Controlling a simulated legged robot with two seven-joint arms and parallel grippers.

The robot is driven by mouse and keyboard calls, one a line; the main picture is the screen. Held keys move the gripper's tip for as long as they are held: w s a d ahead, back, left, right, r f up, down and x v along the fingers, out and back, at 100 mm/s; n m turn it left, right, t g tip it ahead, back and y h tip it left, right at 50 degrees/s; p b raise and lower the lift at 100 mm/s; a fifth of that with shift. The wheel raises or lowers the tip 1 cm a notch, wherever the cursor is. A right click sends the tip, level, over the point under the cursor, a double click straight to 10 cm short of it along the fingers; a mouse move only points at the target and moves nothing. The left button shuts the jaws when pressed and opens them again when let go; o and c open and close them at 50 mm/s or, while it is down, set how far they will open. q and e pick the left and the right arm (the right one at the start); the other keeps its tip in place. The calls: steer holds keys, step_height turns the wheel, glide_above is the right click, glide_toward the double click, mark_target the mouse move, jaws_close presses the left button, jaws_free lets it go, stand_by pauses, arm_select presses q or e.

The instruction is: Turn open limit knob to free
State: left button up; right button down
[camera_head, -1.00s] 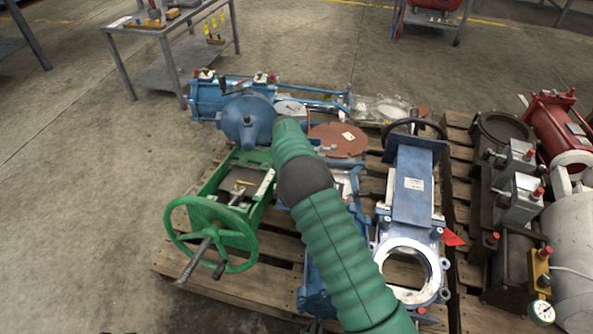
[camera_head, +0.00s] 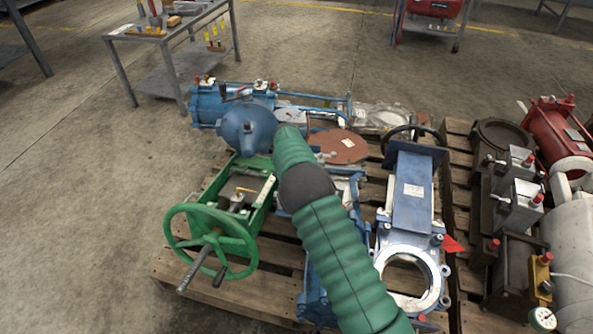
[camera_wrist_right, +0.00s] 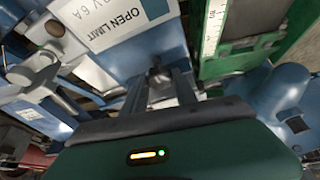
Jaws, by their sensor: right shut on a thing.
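In the right wrist view, a white label reading "OPEN LIMIT" (camera_wrist_right: 125,18) is on a blue box (camera_wrist_right: 150,48). A small dark knob (camera_wrist_right: 155,70) sticks out below the label. My right gripper (camera_wrist_right: 158,82) has its two fingers on either side of this knob and is shut on it. Which way the knob is turned cannot be read. In the head view my green-sleeved right arm covers the box, the knob and the gripper. My left gripper is not in view.
A green valve with a handwheel (camera_head: 210,241) stands left of my arm on a wooden pallet (camera_head: 272,288). A blue gate valve (camera_head: 412,195) lies to the right. A blue rounded housing (camera_head: 246,127) is close to my forearm. Bare floor lies to the left.

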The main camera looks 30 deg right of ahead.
steer(key=shift+r+n+p, duration=0.25)
steer(key=shift+n+p, duration=0.15)
steer(key=shift+p, duration=0.25)
steer(key=n+p, duration=0.2)
steer(key=n+t+y+p, duration=0.1)
steer(key=p, duration=0.2)
steer(key=shift+s+d+n+y, duration=0.1)
steer(key=shift+d+n+y, duration=0.05)
steer(key=shift+n+y, duration=0.2)
steer(key=shift+d+n+t+y+p, duration=0.1)
steer(key=shift+n+t+y+p, duration=0.25)
steer(key=shift+n+p, duration=0.5)
steer(key=shift+f+n+y, duration=0.15)
steer(key=shift+n+y, duration=0.25)
steer(key=shift+n, duration=0.5)
steer(key=n, duration=0.1)
steer(key=n+y, duration=0.1)
steer(key=shift+d+f+n, duration=0.15)
steer(key=shift+n, duration=0.25)
steer(key=shift+f+n+y+b, duration=0.15)
steer(key=shift+n+y+b, duration=0.5)
steer(key=shift+n, duration=0.25)
steer(key=n+y+b, duration=0.1)
steer(key=n+b, duration=0.1)
steer(key=shift+d+f+b, duration=0.1)
steer(key=shift+b, duration=0.2)
steer(key=shift+r+n+g+y+b, duration=0.25)
steer(key=shift+n+g+b, duration=0.3)
steer(key=shift+n+b, duration=0.6)
